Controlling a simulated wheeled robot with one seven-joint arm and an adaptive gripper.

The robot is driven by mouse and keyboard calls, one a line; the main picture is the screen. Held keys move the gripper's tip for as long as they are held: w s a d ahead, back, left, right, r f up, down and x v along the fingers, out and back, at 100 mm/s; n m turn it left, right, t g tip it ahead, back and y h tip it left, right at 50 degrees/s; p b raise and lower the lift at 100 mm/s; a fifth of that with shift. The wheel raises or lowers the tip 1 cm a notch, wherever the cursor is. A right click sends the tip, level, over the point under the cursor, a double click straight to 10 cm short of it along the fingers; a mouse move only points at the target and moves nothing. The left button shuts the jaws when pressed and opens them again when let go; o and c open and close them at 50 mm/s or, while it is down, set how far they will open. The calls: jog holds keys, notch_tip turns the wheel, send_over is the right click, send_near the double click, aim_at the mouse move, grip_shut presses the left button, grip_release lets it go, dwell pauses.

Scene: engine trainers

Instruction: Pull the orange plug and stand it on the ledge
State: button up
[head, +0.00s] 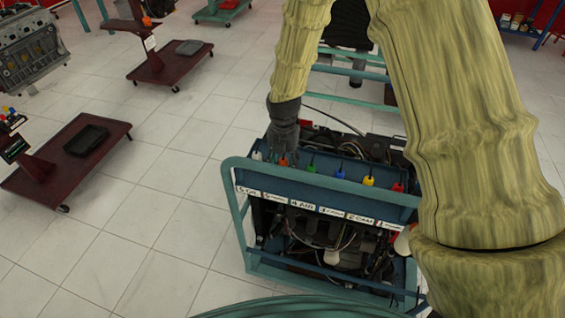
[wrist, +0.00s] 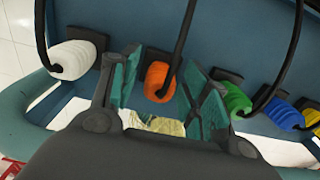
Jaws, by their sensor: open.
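The orange plug (wrist: 159,82) sits in its dark socket on the blue panel, with a black cable rising from it. In the wrist view my gripper (wrist: 165,92) is open, with one teal finger pad on each side of the orange plug. No clear contact shows. In the head view my gripper (head: 284,155) is over the panel and hides most of the orange plug (head: 283,162). The blue ledge (head: 330,188) runs along the panel above a row of white labels.
A white plug (wrist: 73,59) is left of the orange one; green (wrist: 236,101) and blue (wrist: 282,115) plugs are to the right. Black cables hang close to my gripper. A teal frame rail (head: 236,170) surrounds the panel.

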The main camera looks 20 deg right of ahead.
aim_at(283, 159)
grip_shut()
jog(key=shift+r, duration=0.1)
jog(key=shift+r+p, duration=2.3)
jog(key=shift+r, duration=0.45)
jog(key=shift+r, duration=0.15)
